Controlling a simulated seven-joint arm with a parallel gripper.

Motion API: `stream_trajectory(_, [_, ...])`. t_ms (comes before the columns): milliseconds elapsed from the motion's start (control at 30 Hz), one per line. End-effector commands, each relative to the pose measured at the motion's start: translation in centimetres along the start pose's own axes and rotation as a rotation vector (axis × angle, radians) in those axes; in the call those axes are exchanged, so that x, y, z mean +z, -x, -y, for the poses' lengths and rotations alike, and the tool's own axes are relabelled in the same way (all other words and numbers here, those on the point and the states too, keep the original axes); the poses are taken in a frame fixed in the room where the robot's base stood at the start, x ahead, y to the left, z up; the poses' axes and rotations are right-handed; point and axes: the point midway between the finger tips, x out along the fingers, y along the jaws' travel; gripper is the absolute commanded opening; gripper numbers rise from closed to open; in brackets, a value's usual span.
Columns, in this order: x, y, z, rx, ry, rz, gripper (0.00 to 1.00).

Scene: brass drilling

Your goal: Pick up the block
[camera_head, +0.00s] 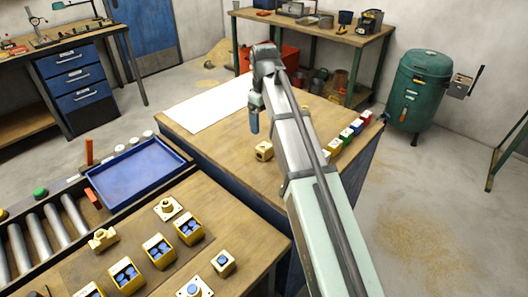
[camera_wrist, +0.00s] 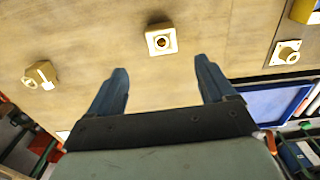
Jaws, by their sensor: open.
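A brass-coloured block (camera_head: 264,151) with a dark hole sits on the wooden table in the head view, just left of my arm. In the wrist view a square block (camera_wrist: 151,46) with a round hole lies beyond the fingertips, roughly centred between them. My gripper (camera_head: 254,122) hangs above the table, a little behind and left of the block; its two blue fingers are spread and empty in the wrist view (camera_wrist: 160,72). Another brass piece (camera_wrist: 42,74) lies at the left of the wrist view. The block is apart from the fingers.
A white sheet (camera_head: 205,105) lies on the table's left part. Several coloured blocks (camera_head: 346,134) line its right side, partly behind my arm. A blue tray (camera_head: 135,176) and a bench with brass parts on plates (camera_head: 167,208) and yellow bins (camera_head: 158,248) stand at the near left.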

Motion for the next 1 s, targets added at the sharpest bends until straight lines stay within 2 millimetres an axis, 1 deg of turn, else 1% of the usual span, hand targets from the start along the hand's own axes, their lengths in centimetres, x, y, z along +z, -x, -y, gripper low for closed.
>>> stream_trajectory(33, [0.2, -1.0, 0.1, -0.002, 0.001, 0.002, 0.83])
stream_trajectory(100, [0.1, -2.1, 0.1, -0.001, 0.001, 0.002, 0.83])
stream_trajectory(300, [0.1, -5.0, 0.1, -0.001, 0.003, 0.002, 0.83])
stream_trajectory(500, [0.1, -6.5, 0.1, 0.0, 0.003, 0.0, 0.83])
stream_trajectory(767, [0.1, -7.4, 0.1, -0.001, 0.003, 0.001, 0.83])
stream_trajectory(867, [0.2, -8.4, 0.3, -0.001, 0.003, 0.001, 0.83])
stream_trajectory(1000, [0.3, -10.2, 0.4, -0.001, 0.003, 0.002, 0.83])
